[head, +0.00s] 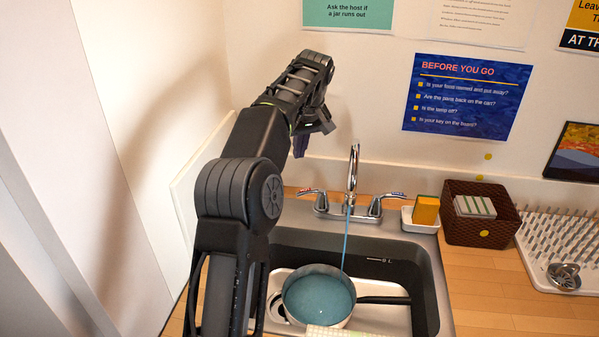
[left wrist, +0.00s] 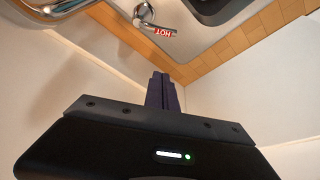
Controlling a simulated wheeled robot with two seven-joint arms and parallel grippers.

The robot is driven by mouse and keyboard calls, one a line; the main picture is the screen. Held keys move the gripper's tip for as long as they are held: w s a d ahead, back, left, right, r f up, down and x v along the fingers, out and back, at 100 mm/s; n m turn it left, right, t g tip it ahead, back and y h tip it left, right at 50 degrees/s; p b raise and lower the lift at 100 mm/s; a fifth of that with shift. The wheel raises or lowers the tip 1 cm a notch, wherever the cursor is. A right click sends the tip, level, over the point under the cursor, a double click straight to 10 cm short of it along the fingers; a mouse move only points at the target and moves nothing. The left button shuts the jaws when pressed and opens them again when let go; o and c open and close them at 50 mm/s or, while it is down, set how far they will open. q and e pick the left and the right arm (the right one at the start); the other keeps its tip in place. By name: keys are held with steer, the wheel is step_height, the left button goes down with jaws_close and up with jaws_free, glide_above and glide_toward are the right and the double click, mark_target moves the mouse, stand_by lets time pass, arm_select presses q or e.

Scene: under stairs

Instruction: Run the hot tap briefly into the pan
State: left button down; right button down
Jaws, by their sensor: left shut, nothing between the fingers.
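The chrome tap (head: 353,170) stands behind the sink with a lever on each side. A blue stream of water (head: 346,240) runs from its spout down to the pan's back right edge. The pan (head: 352,311) sits in the sink, with bluish water in it and its dark handle pointing right. The hot lever (head: 307,191), on the left, has a red mark; it reads HOT in the left wrist view (left wrist: 158,31). My left gripper (head: 301,145) is shut and empty, above and behind the hot lever, apart from it. My right gripper is out of view.
Right of the tap are a sponge (head: 426,209) in a white dish, a dark brown basket (head: 465,235) and a white drying rack (head: 540,245). A pale checked cloth (head: 335,332) shows at the bottom edge. The wall is close behind my left gripper.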

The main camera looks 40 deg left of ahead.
mark_target(302, 192)
arm_select(q)
step_height(302, 192, down, 10)
steer(key=p, duration=0.2)
steer(key=shift+s+d, duration=0.3)
steer(key=shift+d, duration=0.05)
stand_by(0.6)
steer(key=shift+s+d+f+n+b, duration=0.3)
steer(key=shift+d+n+b, duration=0.2)
steer(key=shift+n+b, duration=0.45)
steer(key=shift+s+d+r, duration=0.15)
steer(key=shift+r, duration=0.15)
